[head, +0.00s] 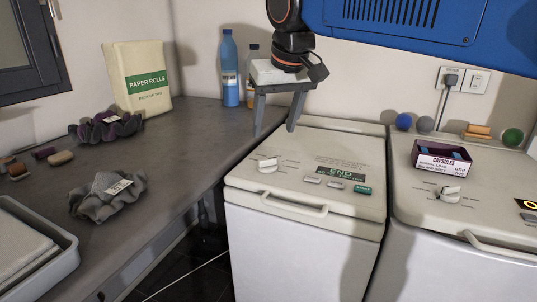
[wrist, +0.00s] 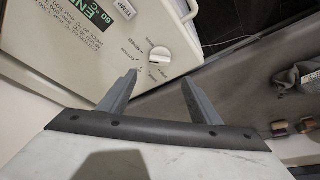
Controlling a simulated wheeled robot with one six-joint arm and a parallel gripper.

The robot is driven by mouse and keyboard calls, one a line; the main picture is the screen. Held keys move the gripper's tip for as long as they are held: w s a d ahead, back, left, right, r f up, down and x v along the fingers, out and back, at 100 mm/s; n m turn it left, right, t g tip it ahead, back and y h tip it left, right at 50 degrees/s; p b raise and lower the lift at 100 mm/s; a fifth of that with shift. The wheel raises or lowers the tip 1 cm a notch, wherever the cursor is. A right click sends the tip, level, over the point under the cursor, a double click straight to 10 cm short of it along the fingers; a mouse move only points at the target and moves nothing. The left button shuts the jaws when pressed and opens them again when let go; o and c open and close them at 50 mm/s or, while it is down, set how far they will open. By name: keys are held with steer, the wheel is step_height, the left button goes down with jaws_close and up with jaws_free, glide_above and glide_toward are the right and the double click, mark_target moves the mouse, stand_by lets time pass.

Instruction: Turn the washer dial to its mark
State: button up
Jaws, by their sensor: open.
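Two white top-loading machines stand side by side: the left one (head: 300,215) and the right one (head: 440,260). I cannot tell which is the washer. The left machine has a white dial (head: 268,165) with printed marks around it and a display reading END. The right machine has its own white dial (head: 450,194). My gripper (head: 274,131) is open and empty, above the back of the left machine, apart from the dial. In the wrist view the left machine's dial (wrist: 160,55) shows just beyond the fingertips. Its setting is too small to read.
A capsules box (head: 443,158) sits on the right machine, behind its dial. A grey counter (head: 165,150) runs along the left, with bottles (head: 230,68), a paper rolls pack (head: 139,80) and cloth items (head: 107,197).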

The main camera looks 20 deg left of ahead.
mark_target(267, 159)
steer(key=x, duration=1)
steer(key=shift+w+f, duration=0.15)
steer(key=shift+f, duration=0.2)
steer(key=shift+c, duration=0.6)
steer(key=c, duration=0.9)
